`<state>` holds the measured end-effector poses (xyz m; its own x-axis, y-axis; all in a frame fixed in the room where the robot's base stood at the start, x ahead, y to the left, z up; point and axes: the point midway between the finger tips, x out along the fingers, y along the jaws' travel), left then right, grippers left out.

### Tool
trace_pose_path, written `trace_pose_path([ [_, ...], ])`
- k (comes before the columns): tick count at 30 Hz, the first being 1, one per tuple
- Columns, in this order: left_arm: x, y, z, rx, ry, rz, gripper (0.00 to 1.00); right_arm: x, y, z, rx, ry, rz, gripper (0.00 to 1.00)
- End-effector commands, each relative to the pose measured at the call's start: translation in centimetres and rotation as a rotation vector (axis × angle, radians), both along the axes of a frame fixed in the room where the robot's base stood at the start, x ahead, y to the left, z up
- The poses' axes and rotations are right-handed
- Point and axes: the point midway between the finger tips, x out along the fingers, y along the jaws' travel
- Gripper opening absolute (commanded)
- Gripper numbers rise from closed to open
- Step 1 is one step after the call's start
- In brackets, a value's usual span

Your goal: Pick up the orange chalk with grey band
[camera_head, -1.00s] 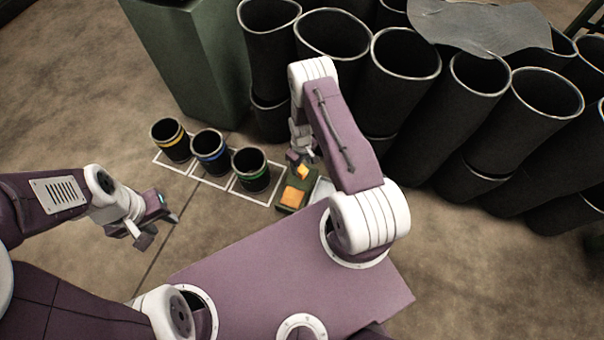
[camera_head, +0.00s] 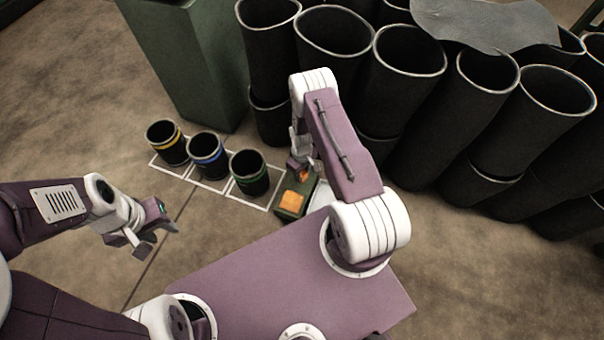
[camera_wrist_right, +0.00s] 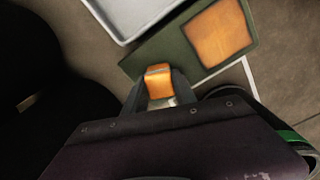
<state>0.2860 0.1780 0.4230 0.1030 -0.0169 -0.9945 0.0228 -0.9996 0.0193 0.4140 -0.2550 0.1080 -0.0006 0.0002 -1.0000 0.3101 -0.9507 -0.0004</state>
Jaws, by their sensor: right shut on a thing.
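The orange chalk with grey band (camera_wrist_right: 158,82) is between the fingers of my right gripper (camera_wrist_right: 160,98) in the right wrist view, with the grey band across it. My right gripper is shut on it, over the dark green tray. In the head view, my right gripper (camera_head: 300,168) is above the far part of the tray, and the chalk (camera_head: 302,174) is mostly hidden by it. My left gripper (camera_head: 158,238) hangs empty over the floor at the left, and its fingers look apart.
The dark green tray (camera_wrist_right: 172,45) has an orange square (camera_wrist_right: 217,33). A light grey tray (camera_wrist_right: 125,12) lies beside it. Three dark cups with yellow (camera_head: 166,142), blue (camera_head: 208,155) and green (camera_head: 249,173) bands stand in white floor squares. Several large black sleeves (camera_head: 415,80) crowd the back right.

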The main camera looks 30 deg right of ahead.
Motion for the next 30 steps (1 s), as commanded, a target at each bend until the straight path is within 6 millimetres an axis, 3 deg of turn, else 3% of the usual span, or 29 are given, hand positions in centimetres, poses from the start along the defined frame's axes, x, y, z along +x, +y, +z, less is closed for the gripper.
trace_pose_path([
  [8,0.0,0.0,4.1,0.000,0.000,0.000,0.36,0.1,0.0,4.9,0.000,-0.002,0.000,0.00],
  [18,0.0,0.0,9.2,0.000,0.000,0.000,0.36,-6.0,-5.0,9.4,0.001,0.001,-0.007,0.00],
  [24,0.0,0.0,10.6,0.000,0.000,0.000,0.36,-8.4,-6.9,10.8,0.000,0.000,-0.003,0.00],
  [30,0.0,0.0,10.7,0.000,0.000,0.000,0.36,-9.0,-7.4,10.9,0.000,0.000,0.000,0.00],
])
